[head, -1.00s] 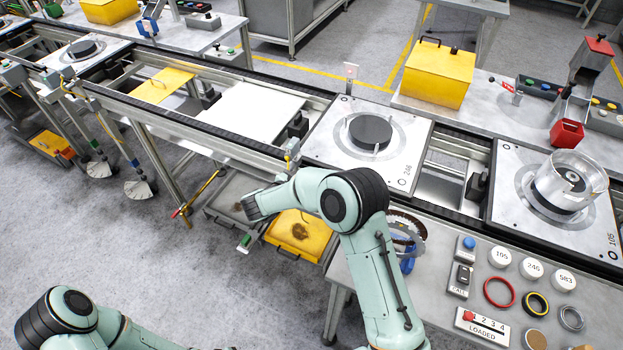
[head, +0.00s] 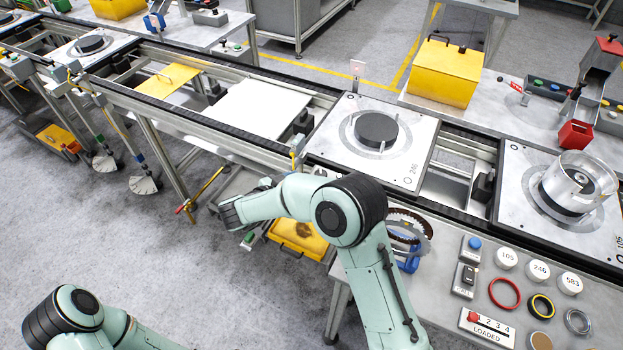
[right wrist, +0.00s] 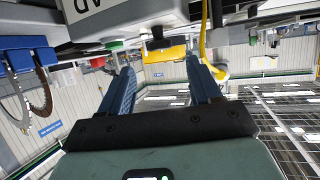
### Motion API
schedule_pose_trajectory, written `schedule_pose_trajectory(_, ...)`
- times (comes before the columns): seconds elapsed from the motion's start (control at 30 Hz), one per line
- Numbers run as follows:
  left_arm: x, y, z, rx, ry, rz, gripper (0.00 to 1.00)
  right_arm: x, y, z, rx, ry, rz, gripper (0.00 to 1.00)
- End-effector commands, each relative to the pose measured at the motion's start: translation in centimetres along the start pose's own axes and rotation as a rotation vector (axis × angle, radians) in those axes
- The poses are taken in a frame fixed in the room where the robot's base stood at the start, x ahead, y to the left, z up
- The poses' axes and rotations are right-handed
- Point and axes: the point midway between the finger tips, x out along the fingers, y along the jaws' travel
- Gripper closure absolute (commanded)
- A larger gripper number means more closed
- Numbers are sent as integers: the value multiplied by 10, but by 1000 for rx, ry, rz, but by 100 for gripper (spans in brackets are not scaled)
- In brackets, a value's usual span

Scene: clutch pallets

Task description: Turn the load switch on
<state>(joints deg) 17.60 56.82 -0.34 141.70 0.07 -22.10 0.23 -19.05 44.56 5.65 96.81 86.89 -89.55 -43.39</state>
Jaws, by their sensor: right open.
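In the right wrist view a pale grey box (right wrist: 125,20) hangs at the top, with a label cut off by the frame that shows "AD". A green button (right wrist: 115,45) and a black switch knob (right wrist: 159,41) stick out of its underside. My right gripper (right wrist: 161,66) is open and empty, its two blue fingers pointing toward the box, with the black knob between them in the picture and apparently beyond the tips. In the head view my right arm reaches left past the bench's near edge; its fingers cannot be made out. My left gripper is out of view.
A yellow cable (right wrist: 204,42) hangs close by the right finger. In the head view the conveyor (head: 222,152) runs behind my right arm, with a pallet (head: 335,145) on it. A yellow tray (head: 298,236) lies below. The bench (head: 440,300) holds rings and buttons.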

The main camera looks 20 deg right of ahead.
Motion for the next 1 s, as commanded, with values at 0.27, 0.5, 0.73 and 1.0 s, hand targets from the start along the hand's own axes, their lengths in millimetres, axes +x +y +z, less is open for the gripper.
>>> schedule_pose_trajectory(0.27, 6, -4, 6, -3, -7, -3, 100, -50, 0, 0, 2, 0, -1, 37)
schedule_pose_trajectory(0.5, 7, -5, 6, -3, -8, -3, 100, -60, 0, -1, 1, 1, 1, 37)
schedule_pose_trajectory(0.73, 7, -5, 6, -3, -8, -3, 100, -60, 0, -1, 1, 1, 1, 37)
schedule_pose_trajectory(1.0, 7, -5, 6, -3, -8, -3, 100, -60, 0, -1, 1, 0, 1, 37)
